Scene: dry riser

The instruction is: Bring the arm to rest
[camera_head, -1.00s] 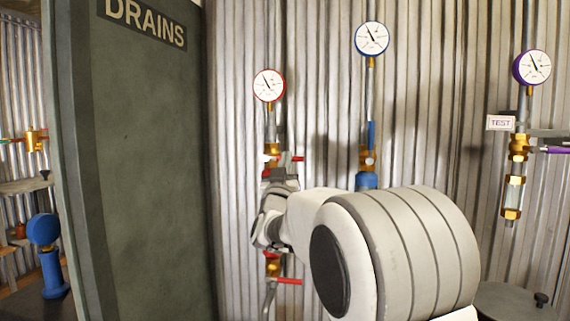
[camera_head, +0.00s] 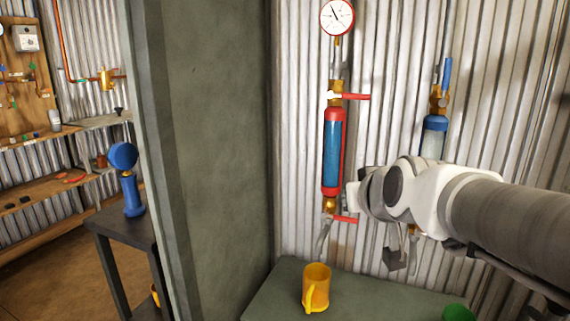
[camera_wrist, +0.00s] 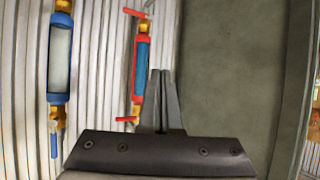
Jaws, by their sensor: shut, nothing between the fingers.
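My arm (camera_head: 480,205) reaches in from the right in the head view, with its white wrist in front of the corrugated wall. My gripper (camera_wrist: 161,75) shows in the wrist view with its two fingers close together and nothing between them. Its fingers are hard to make out in the head view. The red-capped column (camera_head: 333,150) is left of the wrist. The blue-capped column (camera_head: 434,135) is behind and above the arm, its lower part partly hidden.
A dark green panel (camera_head: 215,130) stands left of the columns. A yellow mug (camera_head: 316,287) stands on the green table (camera_head: 263,305) below, with a green object (camera_head: 458,313) at its front edge. A blue round-headed device (camera_head: 130,180) stands on a dark table further left.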

